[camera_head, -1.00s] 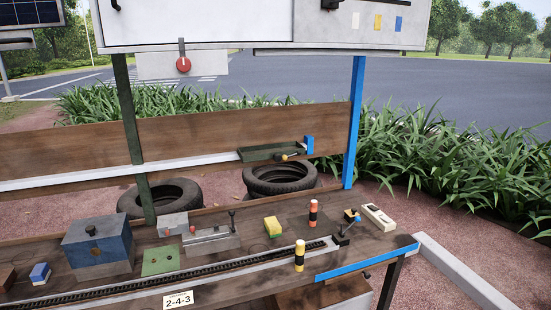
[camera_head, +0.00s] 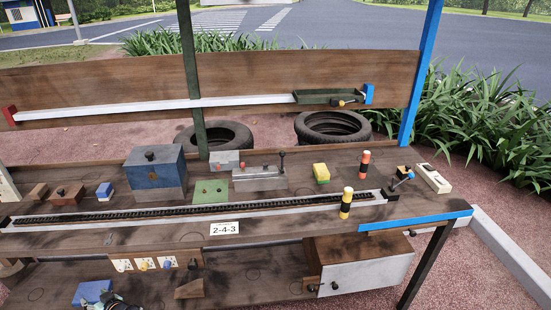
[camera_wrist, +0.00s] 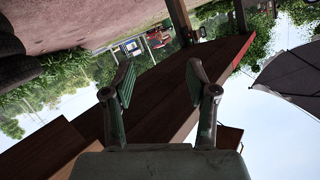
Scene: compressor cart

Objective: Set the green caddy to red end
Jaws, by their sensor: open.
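The green caddy (camera_head: 325,98) is a shallow dark green tray on the pale rail (camera_head: 235,101) along the back board. It sits at the right end of the rail, close to the blue end block (camera_head: 368,94). A small handle with a yellowish knob (camera_head: 345,103) shows at its front. The red end block (camera_head: 9,114) is at the far left end of the rail. My gripper (camera_wrist: 160,80) is open and empty in the wrist view, with two green-padded fingers apart. The caddy is not recognisable in the wrist view.
A blue post (camera_head: 421,75) stands right of the rail.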

